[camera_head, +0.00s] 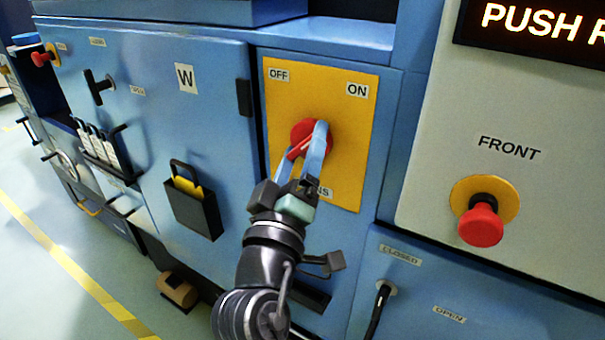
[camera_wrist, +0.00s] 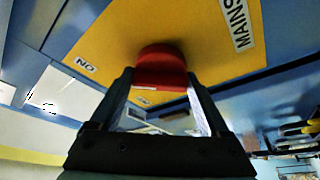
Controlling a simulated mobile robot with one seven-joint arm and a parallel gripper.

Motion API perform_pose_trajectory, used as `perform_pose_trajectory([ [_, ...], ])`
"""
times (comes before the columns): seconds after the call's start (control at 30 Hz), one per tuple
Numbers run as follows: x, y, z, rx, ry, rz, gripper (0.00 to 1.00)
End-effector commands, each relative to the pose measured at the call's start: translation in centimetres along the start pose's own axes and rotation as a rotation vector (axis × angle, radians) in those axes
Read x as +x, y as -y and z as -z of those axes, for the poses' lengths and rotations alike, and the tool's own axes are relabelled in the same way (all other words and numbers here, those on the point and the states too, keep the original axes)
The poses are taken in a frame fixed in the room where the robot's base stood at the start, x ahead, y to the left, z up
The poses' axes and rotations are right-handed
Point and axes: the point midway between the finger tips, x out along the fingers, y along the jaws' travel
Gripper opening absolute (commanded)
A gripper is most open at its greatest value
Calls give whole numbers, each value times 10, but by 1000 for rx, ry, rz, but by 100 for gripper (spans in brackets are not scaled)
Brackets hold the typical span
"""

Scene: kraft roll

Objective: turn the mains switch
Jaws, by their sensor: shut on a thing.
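The mains switch is a red rotary knob (camera_head: 303,136) on a yellow plate (camera_head: 358,128) labelled OFF at upper left and ON at upper right. My gripper (camera_head: 306,147) reaches up to it from below, its fingers on either side of the knob's handle. In the wrist view the red knob (camera_wrist: 160,68) sits between the two fingertips of my gripper (camera_wrist: 160,88), which is shut on it. The MAINS label (camera_wrist: 234,20) also shows there. My fingers partly hide the handle, so its exact pointing angle is hard to tell.
Right of the plate is a grey panel with a red FRONT push button (camera_head: 481,220). Below it is a black lever (camera_head: 380,305) beside CLOSED and OPEN labels. On the left, a blue door carries a black holder (camera_head: 193,212) with a padlock-like loop. The floor (camera_head: 40,275) at left is clear.

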Motion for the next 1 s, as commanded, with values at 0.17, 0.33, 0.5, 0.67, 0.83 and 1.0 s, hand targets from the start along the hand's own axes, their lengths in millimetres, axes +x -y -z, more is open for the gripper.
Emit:
perform_pose_trajectory([
  [0.17,-1,3,-1,42,1,-16,24],
  [0.33,0,2,-1,59,1,-23,24],
  [0.5,0,1,0,64,1,-24,24],
  [0.67,0,1,0,64,1,-24,24],
  [0.83,0,0,0,64,1,-24,100],
  [1.0,0,0,0,62,1,-24,100],
])
